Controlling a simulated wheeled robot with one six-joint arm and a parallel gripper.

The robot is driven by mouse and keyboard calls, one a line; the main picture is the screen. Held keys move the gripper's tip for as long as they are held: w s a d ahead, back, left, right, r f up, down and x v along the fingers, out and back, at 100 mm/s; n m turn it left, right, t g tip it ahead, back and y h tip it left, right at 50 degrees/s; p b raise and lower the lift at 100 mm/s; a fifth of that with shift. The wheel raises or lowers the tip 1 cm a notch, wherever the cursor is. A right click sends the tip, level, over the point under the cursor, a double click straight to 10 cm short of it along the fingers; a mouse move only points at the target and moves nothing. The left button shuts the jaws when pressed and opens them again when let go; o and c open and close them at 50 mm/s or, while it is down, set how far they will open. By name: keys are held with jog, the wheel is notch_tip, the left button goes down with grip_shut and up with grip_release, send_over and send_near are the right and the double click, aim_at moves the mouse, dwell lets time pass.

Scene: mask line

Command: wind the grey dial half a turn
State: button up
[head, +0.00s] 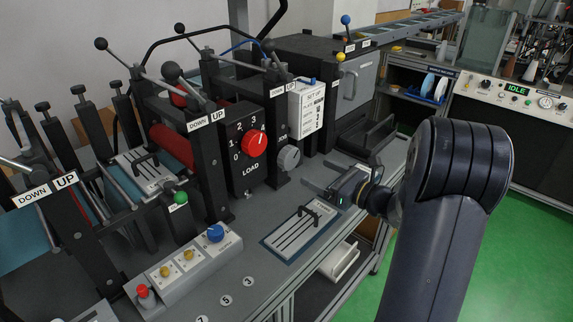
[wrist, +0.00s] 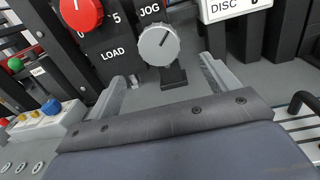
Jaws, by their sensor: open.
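The grey dial (head: 289,158) is a round knob on a dark post, right of the red LOAD dial (head: 254,143). In the wrist view the grey dial (wrist: 159,46) sits under a JOG label, with a dark pointer line tilted up and to the right. My gripper (head: 322,178) is open and empty, its jaws reaching toward the dial from the right. In the wrist view my gripper's two fingers (wrist: 163,82) stand wide apart, with the dial ahead of and above the gap between them. Nothing touches the dial.
A slotted plate with a black handle (head: 302,227) lies on the bench below my gripper. A button box (head: 188,262) stands at the front left. The bench just before the dial is clear.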

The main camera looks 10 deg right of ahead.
aim_at(292, 161)
jog(key=p+x, duration=0.1)
jog(key=x, duration=0.9)
jog(key=shift+c, duration=0.5)
jog(key=c, duration=0.9)
jog(key=shift+o, duration=0.2)
jog(key=shift+m, duration=0.3)
jog(key=m+p, duration=0.2)
jog(key=m, duration=0.2)
jog(key=shift+r+m+p, duration=0.1)
jog(key=shift+m+p, duration=0.2)
jog(key=shift+p, duration=0.1)
jog(key=m+p, duration=0.2)
jog(key=m, duration=0.3)
jog(key=shift+s+p, duration=0.1)
jog(key=shift+p, duration=0.25)
jog(key=shift+m, duration=0.4)
